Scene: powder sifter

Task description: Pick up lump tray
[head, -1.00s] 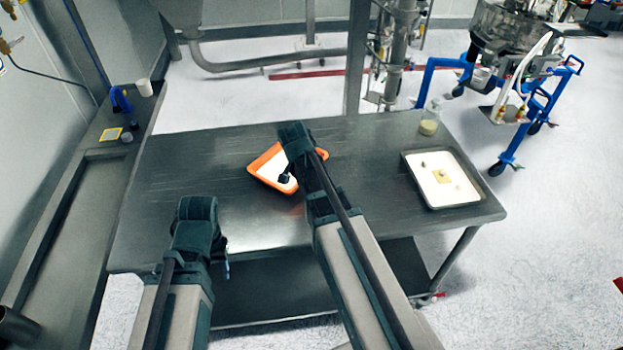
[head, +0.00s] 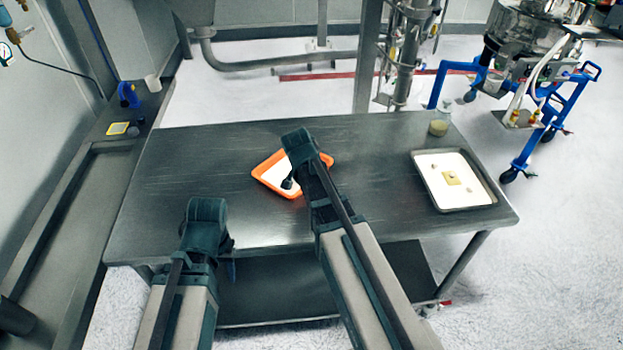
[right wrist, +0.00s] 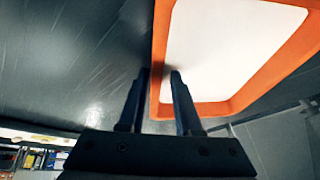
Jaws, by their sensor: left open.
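An orange tray with a white inside (head: 270,172) lies on the steel table, partly hidden by my right arm. My right gripper (head: 288,183) points down at its near side. In the right wrist view the two fingers (right wrist: 159,75) stand apart, with the orange rim (right wrist: 160,50) showing between and behind them; contact cannot be told. A grey tray (head: 466,208) holding white powder and a few small lumps (head: 452,178) sits at the table's right end, with no gripper near it. My left gripper (head: 229,244) is open and empty over the table's front left; its fingers are mostly hidden.
The steel table (head: 190,170) is clear on its left and between the two trays. A small jar (head: 439,127) stands at its back right edge. A side bench on the left carries a white cup (head: 152,83) and a blue item (head: 128,95). A blue-framed cart (head: 530,150) stands beyond the table.

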